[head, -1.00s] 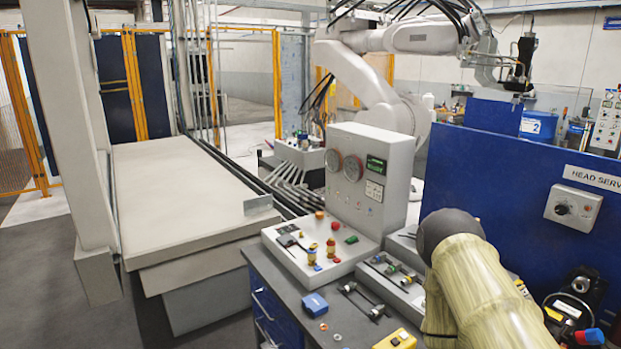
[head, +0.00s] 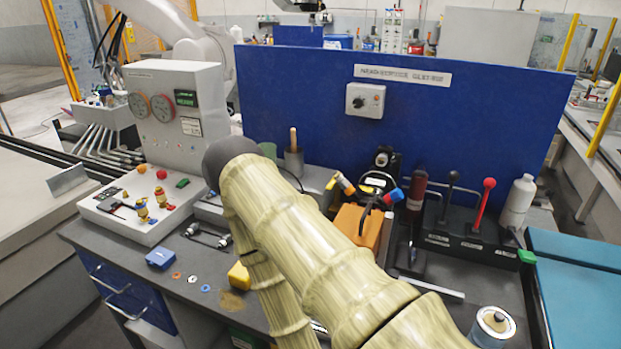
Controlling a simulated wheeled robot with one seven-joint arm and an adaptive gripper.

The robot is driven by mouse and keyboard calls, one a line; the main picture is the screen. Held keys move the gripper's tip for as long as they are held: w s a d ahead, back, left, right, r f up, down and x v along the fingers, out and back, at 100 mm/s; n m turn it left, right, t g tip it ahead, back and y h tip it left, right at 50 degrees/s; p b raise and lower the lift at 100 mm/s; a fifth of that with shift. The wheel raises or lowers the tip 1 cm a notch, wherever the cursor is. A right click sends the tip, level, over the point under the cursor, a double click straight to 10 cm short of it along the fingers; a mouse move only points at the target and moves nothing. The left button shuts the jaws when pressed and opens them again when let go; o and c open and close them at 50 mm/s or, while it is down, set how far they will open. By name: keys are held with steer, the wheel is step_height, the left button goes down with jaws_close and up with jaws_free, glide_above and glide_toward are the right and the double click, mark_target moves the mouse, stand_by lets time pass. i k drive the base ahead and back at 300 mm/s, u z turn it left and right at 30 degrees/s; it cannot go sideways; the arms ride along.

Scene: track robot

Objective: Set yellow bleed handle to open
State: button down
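Two small yellow fittings stand on the light control panel (head: 130,222) at the left; I cannot tell which, if either, is the bleed handle. The front one (head: 142,212) is yellow with a blue part below it. The rear one (head: 160,196) is yellow and upright. Their exact handle angles are too small to read. My arm, with a pale wood-like pattern, fills the lower middle of the head view, right of the panel and apart from it. My gripper does not show.
A gauge box (head: 178,112) stands behind the panel. A blue block (head: 160,258) and a yellow block (head: 239,275) lie on the grey bench. A blue partition (head: 300,110) closes the back. At right are a lever box (head: 465,238) and a white bottle (head: 517,202).

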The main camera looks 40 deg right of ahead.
mark_target(331, 184)
steer(key=u, duration=1.45)
steer(key=i, duration=1.15)
steer(key=z, duration=3.5)
